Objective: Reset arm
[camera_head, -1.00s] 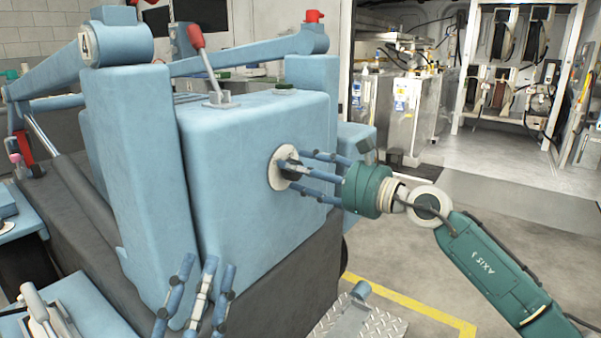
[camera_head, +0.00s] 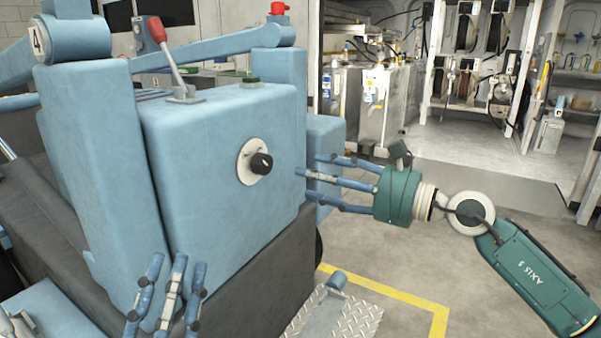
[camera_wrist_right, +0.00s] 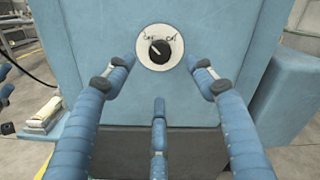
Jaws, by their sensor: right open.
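My right gripper (camera_head: 312,182) is open and empty in the head view, its blue fingers pointing left toward the blue machine (camera_head: 215,150). The black knob on a round white dial (camera_head: 254,162) is on the machine's face, a gap away from the fingertips. In the right wrist view the dial (camera_wrist_right: 160,47) shows ahead between the spread fingers (camera_wrist_right: 160,85), with lettering at its top. My left gripper (camera_head: 165,290) is at the lower left of the head view, in front of the machine, fingers pointing up. Its opening is unclear.
A red-knobbed lever (camera_head: 165,50) stands on top of the machine. A diamond-plate step (camera_head: 335,312) and a yellow floor line (camera_head: 400,294) lie at the lower middle. Hose reels (camera_head: 465,85) and metal tanks (camera_head: 375,100) are at the back. Open floor lies right of the machine.

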